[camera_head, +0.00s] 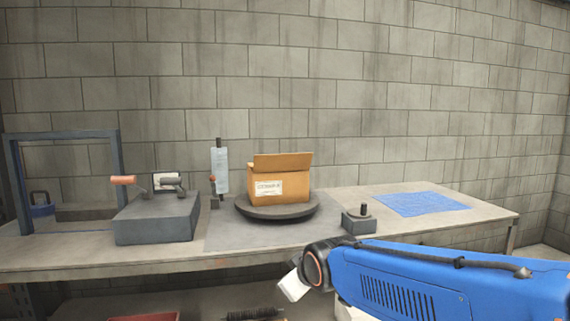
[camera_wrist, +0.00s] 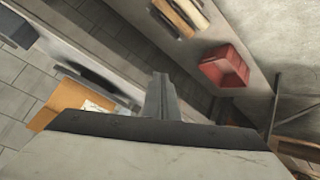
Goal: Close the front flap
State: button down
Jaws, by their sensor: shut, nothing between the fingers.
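A brown cardboard box (camera_head: 265,200) with a white label on its front stands on a dark round turntable (camera_head: 290,212) on the bench. A raised flap (camera_head: 283,161) stands up along the box's top; I cannot tell whether it is the front one. Part of the box (camera_wrist: 62,98) also shows at the left of the wrist view. My gripper (camera_wrist: 160,88) is shut and empty in the wrist view, apart from the box. In the head view its pale body is in front of the bench, below and right of the box; its fingertips are not clear there.
On the bench (camera_head: 350,204), a grey block with handled tools (camera_head: 157,217) stands left of the turntable. A small block with a peg (camera_head: 359,220) and a blue mesh sheet (camera_head: 420,204) are on the right. A red bin (camera_wrist: 217,72) sits below.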

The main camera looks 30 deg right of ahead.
jog(key=w+d+r+n+t+h, duration=0.1)
jog(key=w+d+r+n+t, duration=0.3)
jog(key=w, duration=0.4)
jog(key=w+d+r+n+t+h, duration=0.1)
jog(key=w+d+r+t, duration=0.1)
jog(key=w+d+r, duration=0.45)
jog(key=n+t+h, duration=0.2)
jog(key=n+t, duration=0.4)
jog(key=t, duration=0.1)
send_near(285, 155)
jog(key=x, duration=0.6)
jog(key=shift+w+d, duration=0.15)
jog(key=shift+w, duration=0.05)
jog(key=shift+r, duration=0.15)
